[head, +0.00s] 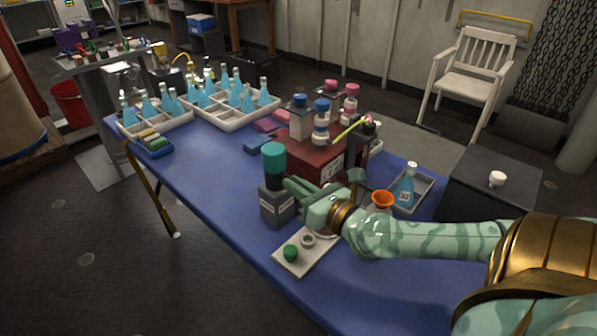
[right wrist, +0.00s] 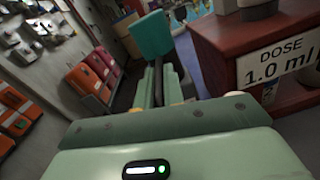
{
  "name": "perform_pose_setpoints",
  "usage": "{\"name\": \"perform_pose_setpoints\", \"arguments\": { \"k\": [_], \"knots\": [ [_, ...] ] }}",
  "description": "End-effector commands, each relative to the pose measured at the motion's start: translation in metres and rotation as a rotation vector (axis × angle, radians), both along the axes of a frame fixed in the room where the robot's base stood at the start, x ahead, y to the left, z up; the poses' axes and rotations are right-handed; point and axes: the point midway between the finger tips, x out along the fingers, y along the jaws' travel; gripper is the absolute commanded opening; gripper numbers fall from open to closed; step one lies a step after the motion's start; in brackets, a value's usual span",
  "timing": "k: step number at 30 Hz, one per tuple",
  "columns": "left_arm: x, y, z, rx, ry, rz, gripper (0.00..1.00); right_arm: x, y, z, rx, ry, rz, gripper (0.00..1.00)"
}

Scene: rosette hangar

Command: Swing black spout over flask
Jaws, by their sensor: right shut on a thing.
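A flask of blue liquid (head: 405,190) with a small label stands in a shallow grey tray (head: 427,190) right of the red dispenser box (head: 313,160). A black upright part (head: 355,147) at the box's right end, with a yellow-green tube by its top, may be the black spout; I cannot tell for sure. My right gripper (head: 287,186) is left of the box, shut on the dark stem of a teal-topped thing (head: 273,158) at a labelled grey block (head: 278,207). The teal top also shows beyond the fingers in the right wrist view (right wrist: 151,35). My left gripper is not in view.
Bottles with blue and pink caps (head: 321,122) stand on the box. An orange funnel (head: 383,198) is beside my forearm. A pale plate with a green knob (head: 291,253) lies in front. Crates of blue flasks (head: 237,122) fill the far left. The blue table's near left is clear.

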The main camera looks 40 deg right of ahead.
Motion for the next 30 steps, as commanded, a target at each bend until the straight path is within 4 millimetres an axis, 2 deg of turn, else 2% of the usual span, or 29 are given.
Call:
{"name": "perform_pose_setpoints", "arguments": {
  "k": [16, 18, 19, 30],
  "knots": [
    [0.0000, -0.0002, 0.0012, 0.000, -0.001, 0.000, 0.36, 0.0016, -0.0020, 0.0022, 0.000, -0.007, 0.019, 0.00],
    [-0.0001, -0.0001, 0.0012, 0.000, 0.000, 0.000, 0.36, 0.0016, -0.0020, 0.0024, 0.000, -0.007, 0.019, 0.24],
    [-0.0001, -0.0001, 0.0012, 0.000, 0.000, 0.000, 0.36, 0.0016, -0.0018, 0.0023, 0.000, -0.007, 0.019, 0.30],
    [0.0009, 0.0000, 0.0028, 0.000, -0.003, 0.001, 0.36, -0.0031, -0.0011, 0.0015, 0.001, -0.004, 0.021, 0.30]
  ]
}}
